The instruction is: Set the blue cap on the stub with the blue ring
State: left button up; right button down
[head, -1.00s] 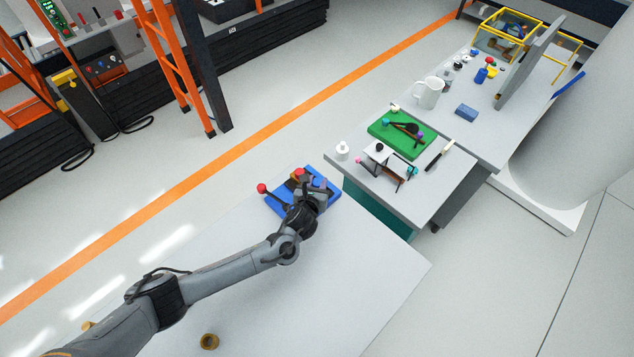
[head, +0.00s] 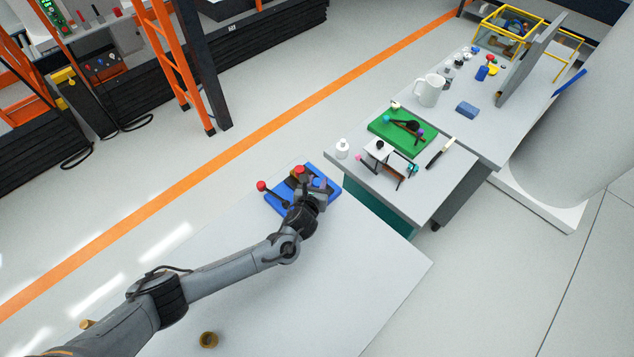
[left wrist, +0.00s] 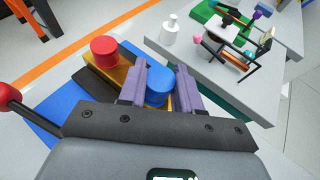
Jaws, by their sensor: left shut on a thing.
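The blue cap (left wrist: 158,84) is a short round piece between the two purple fingers of my left gripper (left wrist: 160,80) in the left wrist view. The gripper is shut on it. The cap (head: 319,182) also shows as a small blue patch by my left gripper (head: 317,187) in the head view, over the right part of a blue board (head: 272,204). A red cap (left wrist: 104,50) stands upright on a yellow-brown block (left wrist: 120,72), just left of the fingers. I see no blue ring or stub; the fingers and the blue cap hide what is below. My right gripper is out of view.
A red-knobbed lever (head: 262,187) rises at the board's left side. The bare grey table (head: 330,280) has a brass ring (head: 209,340) near the front.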

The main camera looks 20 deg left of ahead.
pick_arm(q)
jog(key=shift+f+b, duration=0.35)
jog(key=shift+f, duration=0.35)
jog(key=o, duration=1.1)
jog(key=shift+s+d+r, duration=0.1)
jog(key=shift+s+r, duration=0.15)
jog(key=shift+s, duration=0.25)
jog(key=p+v, duration=0.1)
jog(key=v, duration=0.8)
jog(key=shift+s+r, duration=0.1)
jog(key=shift+s, duration=0.25)
jog(key=shift+d, duration=0.1)
